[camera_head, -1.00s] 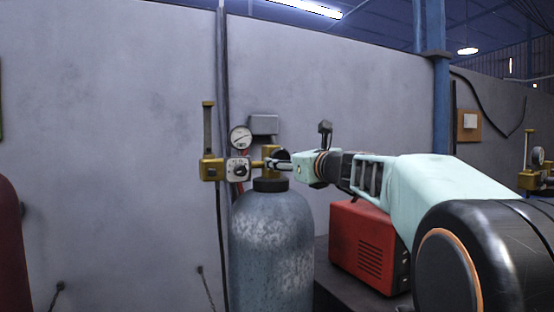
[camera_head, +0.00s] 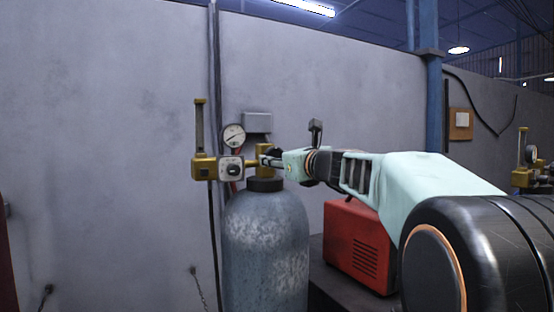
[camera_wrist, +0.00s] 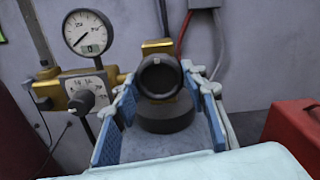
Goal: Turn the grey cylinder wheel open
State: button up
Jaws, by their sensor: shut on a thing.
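The grey cylinder (camera_head: 265,240) stands upright against the wall in the head view. Its dark wheel (camera_wrist: 161,77) faces the wrist camera as a black ring on the brass valve (camera_wrist: 156,46), above the dark neck collar (camera_wrist: 166,118). My gripper (camera_head: 268,161) reaches in from the right at the valve. In the wrist view my gripper (camera_wrist: 158,95) has its blue-padded fingers on either side of the wheel and is shut on it. In the head view the arm and fingers hide most of the wheel.
A pressure gauge (camera_head: 233,135) and brass regulator with a dark knob (camera_head: 232,170) sit just left of the valve. A red box (camera_head: 358,245) stands on a dark bench right of the cylinder. A grey wall (camera_head: 110,130) is close behind.

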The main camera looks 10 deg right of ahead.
jog(key=n+b, duration=0.3)
jog(key=shift+f+n, duration=0.15)
jog(key=shift+n, duration=0.15)
jog(key=n+b, duration=0.2)
jog(key=shift+n, duration=0.4)
jog(key=n+b, duration=0.2)
jog(key=n, duration=0.1)
jog(key=shift+n+b, duration=0.3)
jog(key=shift+b, duration=0.1)
jog(key=n+b, duration=0.2)
jog(key=n, duration=0.1)
jog(key=shift+d+n, duration=0.1)
jog(key=shift+n, duration=0.2)
jog(key=n+b, duration=0.1)
jog(key=n, duration=0.2)
jog(key=n+b, duration=0.2)
jog(key=n, duration=0.1)
jog(key=n+b, duration=0.1)
jog(key=n, duration=0.3)
jog(key=shift+r+b, duration=0.3)
jog(key=shift+b, duration=0.1)
jog(key=shift+n, duration=0.3)
